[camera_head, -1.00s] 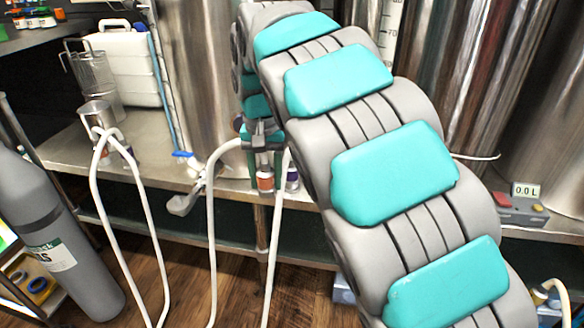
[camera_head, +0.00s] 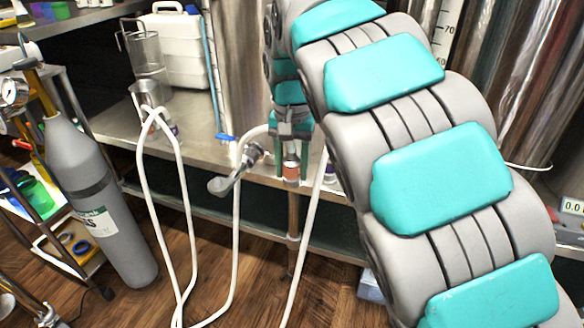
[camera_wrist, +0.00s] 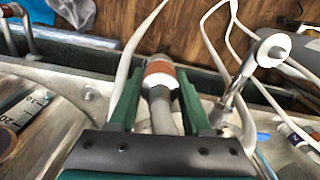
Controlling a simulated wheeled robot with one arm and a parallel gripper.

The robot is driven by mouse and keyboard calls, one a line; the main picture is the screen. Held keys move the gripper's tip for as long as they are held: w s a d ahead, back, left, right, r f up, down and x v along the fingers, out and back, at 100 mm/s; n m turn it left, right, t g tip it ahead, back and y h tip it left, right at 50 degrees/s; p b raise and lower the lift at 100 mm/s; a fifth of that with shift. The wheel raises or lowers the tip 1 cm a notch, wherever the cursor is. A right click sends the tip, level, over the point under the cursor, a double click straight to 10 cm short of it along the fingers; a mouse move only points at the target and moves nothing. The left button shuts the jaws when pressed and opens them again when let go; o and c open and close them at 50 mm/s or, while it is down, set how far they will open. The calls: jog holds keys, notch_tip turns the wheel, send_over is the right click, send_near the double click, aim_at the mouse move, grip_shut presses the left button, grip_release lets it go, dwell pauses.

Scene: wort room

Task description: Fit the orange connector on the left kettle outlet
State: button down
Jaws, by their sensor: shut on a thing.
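My gripper (camera_head: 291,150) is shut on the orange connector (camera_wrist: 158,68), which sits between the green fingers (camera_wrist: 160,100) in the wrist view. In the head view the orange connector (camera_head: 291,170) points down below the fingers, at the shelf's front edge. The left steel kettle (camera_head: 240,90) stands behind my arm, partly hidden. In the wrist view the metal fitting (camera_wrist: 272,52) lies right of the fingers. A white hose runs close by the fitting.
White hoses (camera_head: 185,230) hang in loops to the floor, left of my gripper. A grey gas cylinder (camera_head: 95,200) stands at left. My arm hides much of the right side.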

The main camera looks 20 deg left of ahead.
aim_at(292, 149)
jog(key=shift+r+p, duration=0.85)
jog(key=shift+r, duration=0.85)
